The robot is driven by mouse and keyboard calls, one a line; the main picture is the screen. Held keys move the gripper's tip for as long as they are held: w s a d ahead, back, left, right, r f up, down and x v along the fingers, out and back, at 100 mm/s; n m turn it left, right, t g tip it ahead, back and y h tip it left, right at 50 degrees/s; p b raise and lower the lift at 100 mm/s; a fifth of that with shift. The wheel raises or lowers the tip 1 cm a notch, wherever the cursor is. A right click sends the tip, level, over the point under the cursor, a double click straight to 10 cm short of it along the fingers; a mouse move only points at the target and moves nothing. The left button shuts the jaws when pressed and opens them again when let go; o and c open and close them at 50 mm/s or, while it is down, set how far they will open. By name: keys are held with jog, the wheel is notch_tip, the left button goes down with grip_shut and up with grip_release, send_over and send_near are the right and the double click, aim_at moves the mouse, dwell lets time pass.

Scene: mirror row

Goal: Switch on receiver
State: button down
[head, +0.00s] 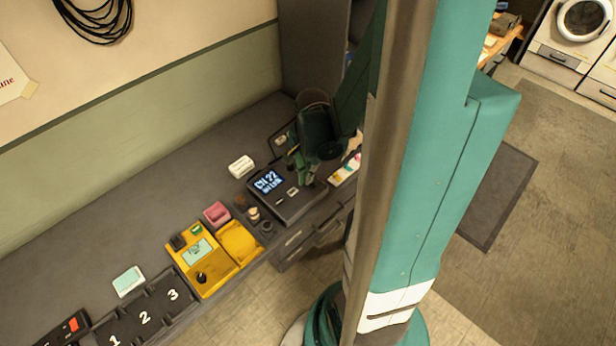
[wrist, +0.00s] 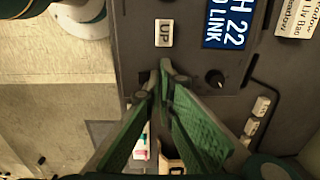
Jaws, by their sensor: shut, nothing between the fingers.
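The receiver (head: 284,207) is a dark box on the grey counter. Its lit blue display (head: 267,181) reads "CH 22" with a smaller second line, which reads "LINK" in part in the wrist view (wrist: 228,22). My gripper (head: 306,182) is over the right part of the receiver.
A yellow instrument (head: 207,262), a pink box (head: 216,214) and small round items stand left of the receiver. A white labelled block (head: 241,166) lies behind it. A numbered tray (head: 145,318) is at lower left. The counter along the wall is mostly clear.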

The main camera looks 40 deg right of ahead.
jog(key=shift+s, duration=0.15)
jog(key=shift+s+r, duration=0.2)
jog(key=shift+s, duration=0.4)
jog(key=shift+r+p, duration=0.2)
jog(key=shift+p, duration=0.1)
jog(key=shift+w+r+p, duration=0.1)
jog(key=shift+r+p, duration=0.45)
jog(key=shift+r, duration=0.2)
notch_tip(320, 180, up, 12)
jog(key=w+p, duration=0.1)
jog(key=p, duration=0.2)
jog(key=shift+w, duration=0.35)
